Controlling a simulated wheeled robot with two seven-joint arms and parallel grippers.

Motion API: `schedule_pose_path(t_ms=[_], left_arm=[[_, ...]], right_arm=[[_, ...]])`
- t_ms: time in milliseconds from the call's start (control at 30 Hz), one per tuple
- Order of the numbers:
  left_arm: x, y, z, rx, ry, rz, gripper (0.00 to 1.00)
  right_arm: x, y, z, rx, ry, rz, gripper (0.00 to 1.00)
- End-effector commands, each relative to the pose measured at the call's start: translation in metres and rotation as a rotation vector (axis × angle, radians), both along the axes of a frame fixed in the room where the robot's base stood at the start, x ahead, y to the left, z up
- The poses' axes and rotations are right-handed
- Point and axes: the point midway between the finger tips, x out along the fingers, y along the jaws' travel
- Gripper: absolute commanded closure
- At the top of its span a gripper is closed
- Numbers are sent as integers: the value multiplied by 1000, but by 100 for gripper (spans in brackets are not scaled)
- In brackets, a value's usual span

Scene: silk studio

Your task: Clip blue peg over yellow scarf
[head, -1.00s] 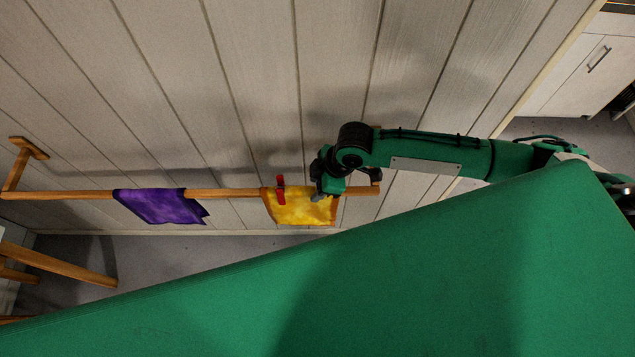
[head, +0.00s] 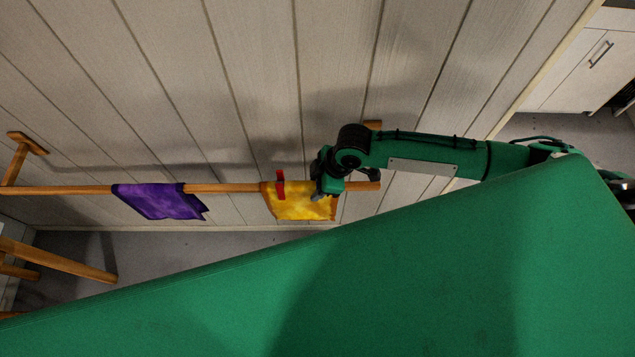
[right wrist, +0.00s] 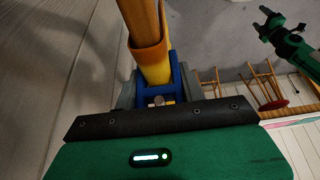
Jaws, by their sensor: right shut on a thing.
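The yellow scarf (head: 300,205) hangs over the wooden rail (head: 230,188) in the head view, right of the purple scarf. My right gripper (head: 328,192) is at the scarf's right part, at rail height. In the right wrist view its fingers (right wrist: 158,95) are shut on the blue peg (right wrist: 178,78). The peg's jaws sit at the rail's underside or edge, against the yellow scarf (right wrist: 151,52); how deep they grip the cloth is hidden. In the head view the blue peg cannot be made out. A green arm end (right wrist: 270,18), probably my left, shows in the wrist view.
A red peg (head: 280,184) sits on the yellow scarf's left part, close to my right gripper. A purple scarf (head: 160,201) hangs further left on the rail. The plank wall (head: 260,90) is close behind. A wooden stool (head: 60,259) stands at lower left.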

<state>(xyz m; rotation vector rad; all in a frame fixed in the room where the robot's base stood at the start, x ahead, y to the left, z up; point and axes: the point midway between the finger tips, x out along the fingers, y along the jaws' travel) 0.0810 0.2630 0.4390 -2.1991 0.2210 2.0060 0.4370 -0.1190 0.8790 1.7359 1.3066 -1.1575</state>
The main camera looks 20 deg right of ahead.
Motion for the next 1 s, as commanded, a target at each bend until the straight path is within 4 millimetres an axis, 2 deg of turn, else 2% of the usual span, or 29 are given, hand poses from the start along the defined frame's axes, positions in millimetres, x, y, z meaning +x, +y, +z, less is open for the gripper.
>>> schedule_pose_path(t_ms=[800,833,933,1000], left_arm=[[0,0,3,0,0,0,34],[0,0,3,0,0,0,34],[0,0,3,0,0,0,34],[0,0,3,0,0,0,34]], right_arm=[[0,0,-6,1,0,0,81],[0,0,-6,1,0,0,56],[0,0,-6,0,0,0,36],[0,0,-6,0,0,0,34]])
